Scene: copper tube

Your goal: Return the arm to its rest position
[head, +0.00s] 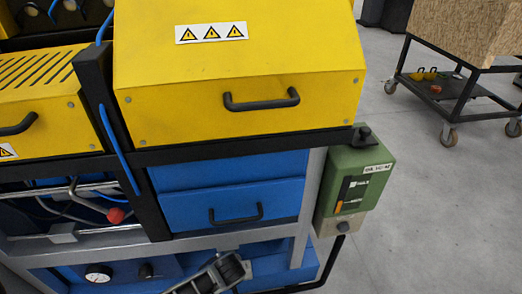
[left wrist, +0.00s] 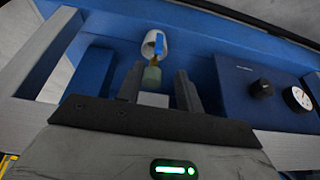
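My left gripper (left wrist: 158,78) shows in the left wrist view with two dark fingers standing apart, so it is open. Between and beyond the fingers is a brass-coloured fitting with a greenish lower part (left wrist: 152,76). Above it is a white cylindrical end (left wrist: 152,43) with a blue piece. I see no finger touching the fitting, though the depth is hard to judge. In the head view a grey and black part, apparently of my left arm or gripper, is at the bottom centre by the lower blue panel; its fingertips are unclear. My right gripper is in neither view.
A yellow cover (head: 240,65) with a black handle sits above a blue drawer (head: 225,207). A green box (head: 355,180) hangs at the machine's right corner. A gauge (head: 98,273) is at lower left. A cart (head: 455,90) stands far right; grey floor between is clear.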

